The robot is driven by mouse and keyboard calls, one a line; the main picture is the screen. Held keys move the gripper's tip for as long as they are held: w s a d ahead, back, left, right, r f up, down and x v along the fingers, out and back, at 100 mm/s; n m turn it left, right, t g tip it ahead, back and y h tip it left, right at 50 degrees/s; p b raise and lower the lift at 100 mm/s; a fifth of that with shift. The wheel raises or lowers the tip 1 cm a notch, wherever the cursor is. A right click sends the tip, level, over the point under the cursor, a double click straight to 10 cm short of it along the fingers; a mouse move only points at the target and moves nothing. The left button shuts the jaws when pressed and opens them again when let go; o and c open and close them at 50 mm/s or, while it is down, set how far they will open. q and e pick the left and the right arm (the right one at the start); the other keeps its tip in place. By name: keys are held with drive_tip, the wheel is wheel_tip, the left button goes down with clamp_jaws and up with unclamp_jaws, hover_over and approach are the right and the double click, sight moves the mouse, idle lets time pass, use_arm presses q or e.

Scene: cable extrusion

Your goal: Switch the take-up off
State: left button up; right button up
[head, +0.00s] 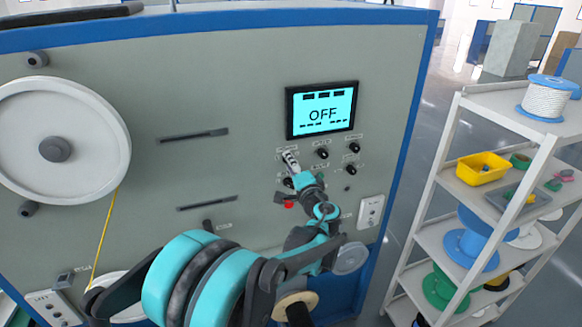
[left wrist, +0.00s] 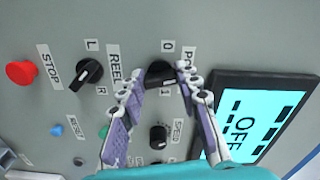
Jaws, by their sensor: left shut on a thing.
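The take-up's grey control panel (head: 236,85) fills the middle of the head view, with a lit screen (head: 322,112) that reads OFF. The screen also shows in the left wrist view (left wrist: 262,118), at the right. My left gripper (head: 290,160) is at the panel below the screen's left side. In the left wrist view its two fingers (left wrist: 160,80) are closed on the sides of a black rotary knob (left wrist: 160,70) marked 0 and 1; its label starts with "PO" and the rest is covered. In the head view the gripper hides this knob. My right gripper is out of view.
Close by are the REEL knob (left wrist: 90,72), the SPEED knob (left wrist: 158,136) and the red STOP button (left wrist: 21,73). A white reel (head: 95,120) with a yellow cable is at the left. A shelf rack (head: 447,140) with spools and a yellow bin stands at the right.

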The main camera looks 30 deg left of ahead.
use_arm(q)
drive_tip(key=n+b, duration=0.1)
drive_tip(key=n, duration=0.5)
drive_tip(key=shift+f, duration=0.15)
idle(0.6)
drive_tip(key=o, duration=1.1)
drive_tip(key=v, duration=1.2)
drive_tip(key=shift+s, duration=0.1)
